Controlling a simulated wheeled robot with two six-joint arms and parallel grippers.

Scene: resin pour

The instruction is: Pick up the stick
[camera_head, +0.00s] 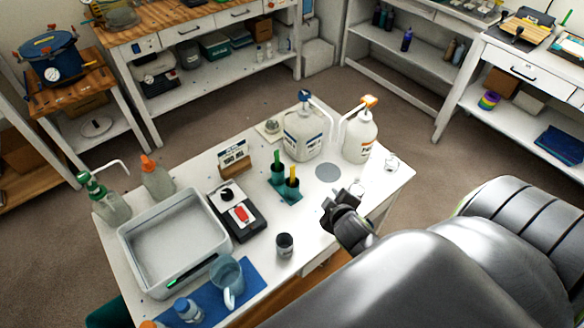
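A thin dark stick-like thing with a green mark (192,270) lies along the front edge of the grey tray (128,258). Two upright handled tools, one with a green top (277,160) and one with a yellow top (292,174), stand in dark holders near the table's middle. I cannot tell which of these is the stick. My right gripper (340,208) is above the table's right part, right of the holders and apart from them. Its fingers are dark and small, so I cannot tell whether they are open. My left gripper is not in view.
Pump bottles (304,135) (359,137) stand at the back right. A scale (237,211) and a small dark cup (285,246) are in the middle. A blue mat (250,284) holds a clear jug (226,276). A grey disc (327,172) lies near my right gripper.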

